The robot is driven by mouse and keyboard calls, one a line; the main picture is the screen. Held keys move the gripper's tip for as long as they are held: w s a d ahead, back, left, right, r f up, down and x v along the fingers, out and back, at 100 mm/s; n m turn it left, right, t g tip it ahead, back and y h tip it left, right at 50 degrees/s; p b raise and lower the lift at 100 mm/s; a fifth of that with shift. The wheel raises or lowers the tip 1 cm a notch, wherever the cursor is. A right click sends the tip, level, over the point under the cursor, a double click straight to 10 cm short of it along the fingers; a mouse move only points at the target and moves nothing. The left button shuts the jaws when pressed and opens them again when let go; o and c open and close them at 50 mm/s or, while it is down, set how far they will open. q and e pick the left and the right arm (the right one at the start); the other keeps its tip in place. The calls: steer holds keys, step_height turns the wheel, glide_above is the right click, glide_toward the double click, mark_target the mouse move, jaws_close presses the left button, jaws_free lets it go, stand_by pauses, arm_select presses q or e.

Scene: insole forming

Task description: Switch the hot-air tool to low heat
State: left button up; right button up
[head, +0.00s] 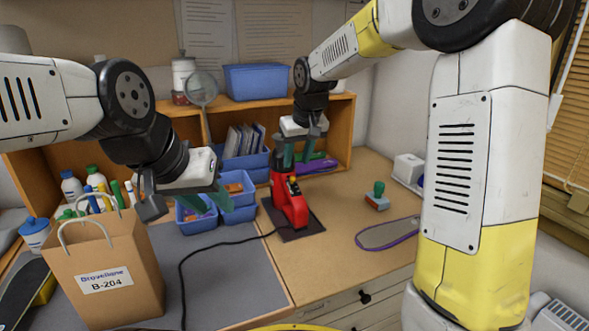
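The red hot-air tool (292,207) stands upright on a dark square pad on the wooden worktop, with a small black and orange-yellow control area (293,185) on its side. Its switch position is too small to read. A black cord runs from it toward the front left. My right gripper (300,155) is just behind and above the tool, its teal fingers apart; I cannot tell whether it touches the tool. My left gripper (208,203) hangs over the blue bins to the left of the tool, its teal fingers apart and nothing visible between them.
A paper bag (105,270) marked B-204 stands at front left. Blue bins (197,220) and bottles (72,187) are behind it.

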mark_target(293, 178)
steer(key=x, duration=0.7)
steer(key=shift+s+d, duration=0.1)
steer(key=shift+r, duration=0.1)
jaws_close()
stand_by(1.1)
